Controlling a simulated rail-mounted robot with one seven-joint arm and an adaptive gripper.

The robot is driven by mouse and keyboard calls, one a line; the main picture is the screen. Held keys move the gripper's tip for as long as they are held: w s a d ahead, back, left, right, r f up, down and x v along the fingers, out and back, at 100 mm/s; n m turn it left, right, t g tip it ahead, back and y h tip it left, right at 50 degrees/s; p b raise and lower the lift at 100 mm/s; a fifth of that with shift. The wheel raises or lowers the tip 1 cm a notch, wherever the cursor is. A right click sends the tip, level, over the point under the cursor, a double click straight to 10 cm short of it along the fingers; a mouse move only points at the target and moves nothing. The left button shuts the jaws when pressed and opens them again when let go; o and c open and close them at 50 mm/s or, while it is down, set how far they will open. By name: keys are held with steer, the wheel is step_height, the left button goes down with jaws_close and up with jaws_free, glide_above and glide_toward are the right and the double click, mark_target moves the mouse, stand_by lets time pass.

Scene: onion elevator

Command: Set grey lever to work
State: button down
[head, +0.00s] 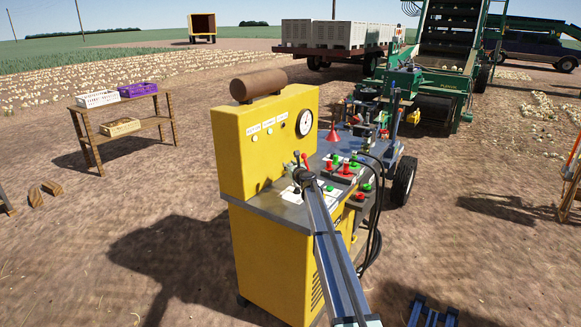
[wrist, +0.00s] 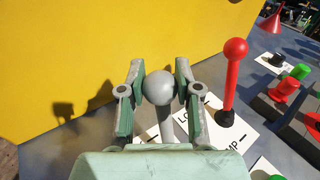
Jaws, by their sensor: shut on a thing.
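The grey lever has a round grey knob (wrist: 160,88) on a grey stem, seen in the wrist view. My gripper (wrist: 155,95) has one finger on each side of this knob and is shut on it. In the head view my arm reaches to the console top, with my gripper (head: 300,176) at the levers; the grey knob is hard to make out there. A red lever (wrist: 232,80) with a ball knob stands upright just right of my gripper, apart from it. White label plates lie under the levers, one partly covered by my gripper.
A yellow panel (head: 262,140) with a gauge rises behind the levers. Red and green buttons (head: 345,169) and a red funnel (head: 332,132) are to the right on the console. A wooden rack with crates (head: 123,127) stands farther left.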

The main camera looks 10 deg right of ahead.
steer(key=shift+a+f, duration=0.1)
steer(key=shift+a, duration=0.15)
steer(key=c, duration=0.8)
jaws_free()
steer(key=shift+a, duration=0.1)
steer(key=shift+s, duration=0.1)
steer(key=shift+s+d, duration=0.2)
steer(key=shift+s, duration=0.05)
steer(key=v, duration=1.1)
steer(key=shift+s, duration=0.2)
